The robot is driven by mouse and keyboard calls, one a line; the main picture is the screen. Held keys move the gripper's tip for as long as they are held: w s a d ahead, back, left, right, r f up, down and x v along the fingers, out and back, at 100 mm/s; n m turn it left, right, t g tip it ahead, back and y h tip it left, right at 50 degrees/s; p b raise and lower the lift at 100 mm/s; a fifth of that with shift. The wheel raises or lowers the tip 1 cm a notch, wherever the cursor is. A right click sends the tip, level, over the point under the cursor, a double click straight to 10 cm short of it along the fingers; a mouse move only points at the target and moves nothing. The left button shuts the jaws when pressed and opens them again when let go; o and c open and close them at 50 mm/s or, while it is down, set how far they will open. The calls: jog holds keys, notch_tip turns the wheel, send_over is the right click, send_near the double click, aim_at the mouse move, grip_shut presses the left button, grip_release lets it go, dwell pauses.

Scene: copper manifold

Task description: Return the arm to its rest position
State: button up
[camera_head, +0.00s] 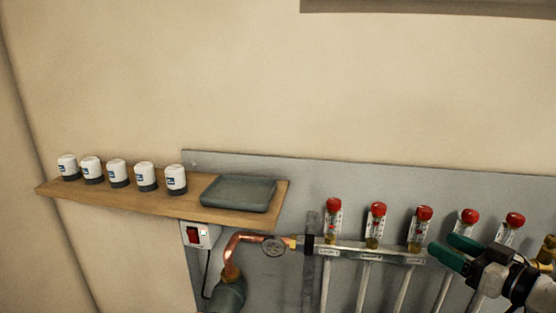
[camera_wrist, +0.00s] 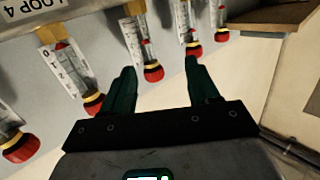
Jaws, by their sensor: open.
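My gripper (camera_head: 441,243) is at the lower right of the head view, with its two green fingers apart. It is in front of the manifold (camera_head: 385,251), near the third and fourth red-capped flow meters from the left. In the wrist view my gripper (camera_wrist: 160,65) is open, with nothing held between the fingers. A red-capped flow meter (camera_wrist: 153,72) shows behind the gap between them; I cannot tell how far off it is. The rest of my arm is mostly out of view.
A wooden shelf (camera_head: 120,203) at the left holds several white-and-black caps (camera_head: 118,173) and a grey tray (camera_head: 239,193).

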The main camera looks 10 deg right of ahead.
jog(key=s+a+f+m+g+h+p, duration=0.1)
jog(key=s+a+f+g+p, duration=0.1)
jog(key=s+a+f+g, duration=0.5)
jog(key=s+a+f+m+h+p, duration=0.1)
jog(key=s+a+f, duration=0.25)
jog(key=f, duration=0.65)
jog(key=s+a+f+m+g+h+p, duration=0.1)
jog(key=s+f+g+h, duration=0.1)
jog(key=s, duration=0.9)
jog(key=s+f+g+h+p, duration=0.2)
jog(key=s+f+g, duration=0.3)
jog(key=s, duration=0.7)
jog(key=shift+s+a+f+m+g, duration=0.15)
jog(key=shift+s+a+m+g, duration=0.1)
jog(key=shift+a+m+g, duration=0.2)
dwell(1.4)
